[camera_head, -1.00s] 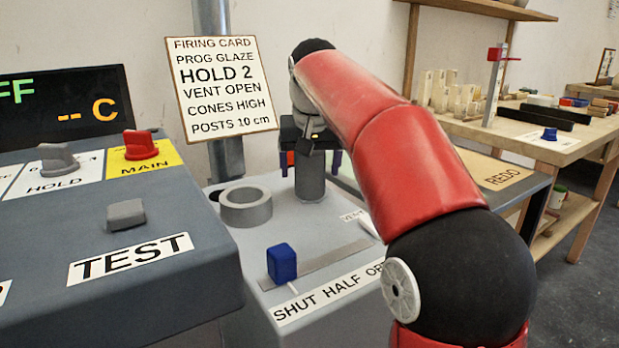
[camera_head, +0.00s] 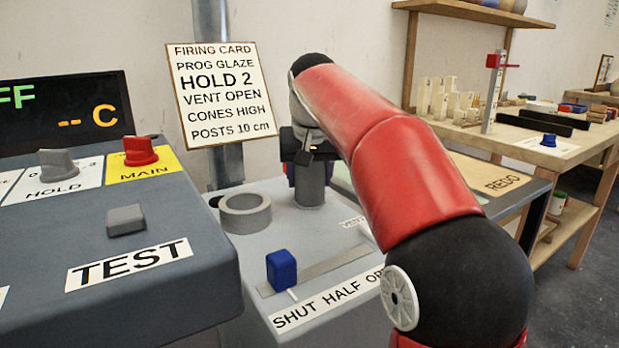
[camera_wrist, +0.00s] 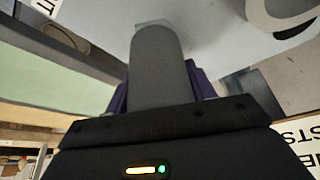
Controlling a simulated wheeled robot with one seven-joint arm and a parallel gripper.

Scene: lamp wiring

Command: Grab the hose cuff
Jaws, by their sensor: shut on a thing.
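The hose cuff looks to be the plain grey upright cylinder (camera_head: 310,190) on the grey panel in the head view. It also fills the middle of the wrist view (camera_wrist: 160,65). My gripper (camera_head: 308,172) is over its top, with the dark fingers on either side of it. In the wrist view, the purple-blue fingers of my gripper (camera_wrist: 160,88) press against both sides of the cylinder, shut on it. The cylinder's base still appears to stand on the panel. Its upper end is partly hidden by my gripper.
A grey ring (camera_head: 245,212) lies left of the cylinder. A blue slider knob (camera_head: 281,268) stands in front on its track. The control box (camera_head: 120,260) rises at the left, and the firing card (camera_head: 217,95) hangs behind. A workbench (camera_head: 540,150) stands at right.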

